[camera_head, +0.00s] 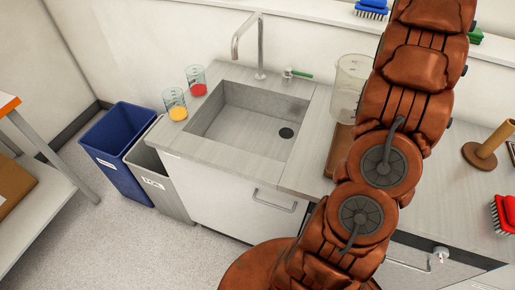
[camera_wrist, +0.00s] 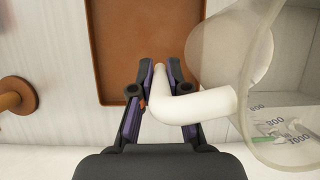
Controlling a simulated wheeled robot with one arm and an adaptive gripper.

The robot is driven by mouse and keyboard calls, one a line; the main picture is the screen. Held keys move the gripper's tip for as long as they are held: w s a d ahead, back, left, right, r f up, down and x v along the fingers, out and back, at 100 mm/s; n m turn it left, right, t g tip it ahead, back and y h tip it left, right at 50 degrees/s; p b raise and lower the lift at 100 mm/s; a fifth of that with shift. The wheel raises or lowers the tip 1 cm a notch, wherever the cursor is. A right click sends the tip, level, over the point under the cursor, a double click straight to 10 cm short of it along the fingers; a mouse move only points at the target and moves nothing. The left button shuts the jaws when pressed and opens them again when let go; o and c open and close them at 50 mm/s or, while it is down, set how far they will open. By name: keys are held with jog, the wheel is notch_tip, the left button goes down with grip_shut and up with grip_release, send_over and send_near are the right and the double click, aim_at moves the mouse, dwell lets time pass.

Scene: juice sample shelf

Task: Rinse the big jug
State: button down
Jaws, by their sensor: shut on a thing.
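The big jug (camera_head: 350,82) is clear, with a round rim, and stands roughly upright at the back of the counter, right of the sink (camera_head: 223,142). My arm partly hides it. In the wrist view the jug (camera_wrist: 224,65) is at the right, with volume marks on its wall and a white handle (camera_wrist: 205,106). My gripper (camera_wrist: 162,82) is shut on this handle, with its fingers on either side. My gripper is hidden behind my arm in the head view. I cannot tell whether the jug touches the surface below it. The tap (camera_head: 259,45) arches over the sink's back edge.
A brown tray (camera_head: 331,160) lies right of the sink. A green tap lever (camera_head: 302,75) sits behind the sink. Beakers of yellow (camera_head: 175,104) and red (camera_head: 196,80) liquid stand at its left. A wooden stand (camera_head: 486,152) and red brush (camera_head: 501,214) are at right; bins (camera_head: 116,145) stand left.

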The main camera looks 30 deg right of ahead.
jog(key=shift+w+d, duration=0.1)
jog(key=shift+w, duration=0.4)
jog(key=shift+w, duration=0.1)
jog(key=shift+w+f, duration=0.15)
jog(key=shift+f, duration=0.05)
jog(key=shift+d, duration=0.2)
jog(key=shift+w+r+n+p, duration=0.15)
jog(key=shift+w+n+p, duration=0.05)
jog(key=shift+n+p, duration=0.1)
jog(key=shift+w+f, duration=0.2)
jog(key=shift+f, duration=0.05)
dwell(0.4)
